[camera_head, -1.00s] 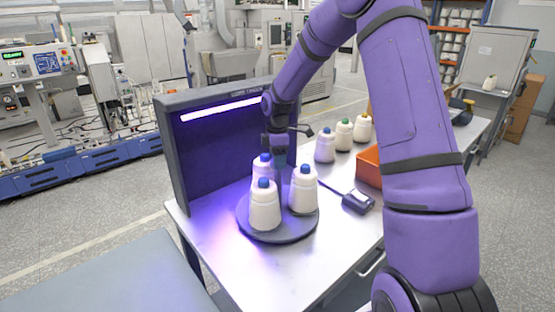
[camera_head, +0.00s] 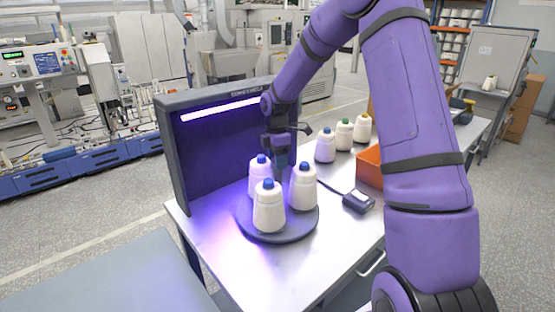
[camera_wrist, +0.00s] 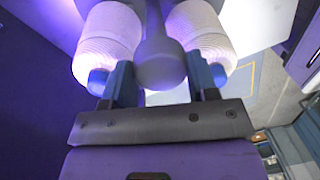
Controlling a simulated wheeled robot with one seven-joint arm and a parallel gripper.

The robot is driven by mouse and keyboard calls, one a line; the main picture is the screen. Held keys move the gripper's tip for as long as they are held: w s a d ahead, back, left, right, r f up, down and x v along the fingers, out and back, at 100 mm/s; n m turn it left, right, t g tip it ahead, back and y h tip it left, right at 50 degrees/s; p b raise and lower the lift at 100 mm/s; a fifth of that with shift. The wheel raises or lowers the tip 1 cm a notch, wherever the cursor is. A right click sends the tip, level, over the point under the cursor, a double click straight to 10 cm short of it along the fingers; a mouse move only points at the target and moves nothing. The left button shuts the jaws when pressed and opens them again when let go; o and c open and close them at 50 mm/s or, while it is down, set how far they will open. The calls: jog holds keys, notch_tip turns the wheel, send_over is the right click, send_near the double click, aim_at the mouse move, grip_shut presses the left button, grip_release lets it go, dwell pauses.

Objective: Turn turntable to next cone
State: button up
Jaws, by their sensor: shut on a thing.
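The turntable (camera_head: 285,238) is a dark round disc on the steel bench, bearing three white cones with blue tips: a front cone (camera_head: 269,207), a right cone (camera_head: 303,187) and a back-left cone (camera_head: 258,176). My gripper (camera_head: 281,170) points down over the middle of the disc, among the cones. In the wrist view, its blue fingers (camera_wrist: 161,82) sit on both sides of the turntable's grey central knob (camera_wrist: 160,62) and are shut on it. Two cones (camera_wrist: 108,40) (camera_wrist: 197,38) show beyond the fingers. The knob is hidden in the head view.
A dark hood panel (camera_head: 225,150) with a lit lamp (camera_head: 220,109) stands behind the turntable. At the right are a grey box with a cable (camera_head: 358,202), an orange bin (camera_head: 369,167) and three more cones (camera_head: 343,135). The front of the bench is clear.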

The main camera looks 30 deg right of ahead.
jog(key=o, duration=1.3)
jog(key=r, duration=0.7)
jog(key=w+r, duration=0.1)
jog(key=r, duration=0.2)
jog(key=shift+d+r, duration=0.1)
jog(key=shift+r, duration=0.3)
jog(key=s+a+r+m+t, duration=0.1)
jog(key=s+a+r+m, duration=0.1)
jog(key=s+r+m, duration=0.3)
jog(key=s+a+r+t+h, duration=0.1)
jog(key=s+a+r, duration=0.15)
jog(key=s, duration=0.35)
jog(key=s+a+r+m+t, duration=0.1)
jog(key=s+a+r+m, duration=0.15)
jog(key=s+r, duration=0.3)
jog(key=s+m+t, duration=0.1)
jog(key=s+m, duration=0.2)
jog(key=s, duration=0.3)
jog(key=s+a+m+t, duration=0.1)
jog(key=s+m, duration=0.2)
jog(key=s, duration=0.4)
jog(key=s+a+m+t, duration=0.1)
jog(key=s+m, duration=0.2)
jog(key=s, duration=0.4)
jog(key=shift+s+f+y, duration=0.1)
jog(key=shift+f+y, duration=0.15)
jog(key=shift+y, duration=0.15)
